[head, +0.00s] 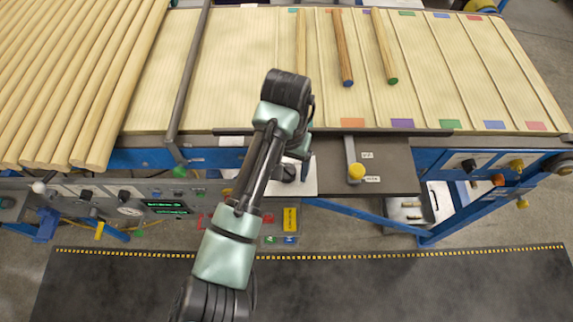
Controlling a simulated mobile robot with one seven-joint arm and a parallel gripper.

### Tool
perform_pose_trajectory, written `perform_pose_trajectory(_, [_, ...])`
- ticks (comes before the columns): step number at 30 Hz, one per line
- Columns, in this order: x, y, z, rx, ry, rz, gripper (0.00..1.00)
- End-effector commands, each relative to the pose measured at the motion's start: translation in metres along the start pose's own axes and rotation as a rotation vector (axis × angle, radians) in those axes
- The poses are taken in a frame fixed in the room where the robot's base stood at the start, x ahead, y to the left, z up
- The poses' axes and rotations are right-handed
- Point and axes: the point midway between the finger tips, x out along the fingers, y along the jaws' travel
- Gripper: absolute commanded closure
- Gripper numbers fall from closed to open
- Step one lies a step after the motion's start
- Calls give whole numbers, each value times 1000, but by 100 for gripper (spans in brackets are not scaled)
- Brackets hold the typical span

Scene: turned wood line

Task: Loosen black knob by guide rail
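A dark guide rail (190,62) crosses the belt left of centre and bends down at the near edge. A black knob-like part (288,173) shows on a pale plate (306,184) at the near edge of the line, partly behind my arm. My gripper (296,164) points down over this plate, close to the dark part. My arm hides most of it, so I cannot tell whether it touches the part or how its fingers stand. Other black knobs (86,194) sit on the grey control panel at left.
A yellow knob (356,171) stands on a dark plate right of my gripper. Turned wooden rods (342,50) lie on the belt (235,60), with many more stacked at left. The panel (150,205) has green displays. A dark mat (400,285) covers the floor in front.

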Motion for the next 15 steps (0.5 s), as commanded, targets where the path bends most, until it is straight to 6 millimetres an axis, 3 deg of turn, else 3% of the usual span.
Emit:
perform_pose_trajectory(10, [-4,0,-1,3,3,0,19])
perform_pose_trajectory(15, [-30,0,-2,4,7,-2,19])
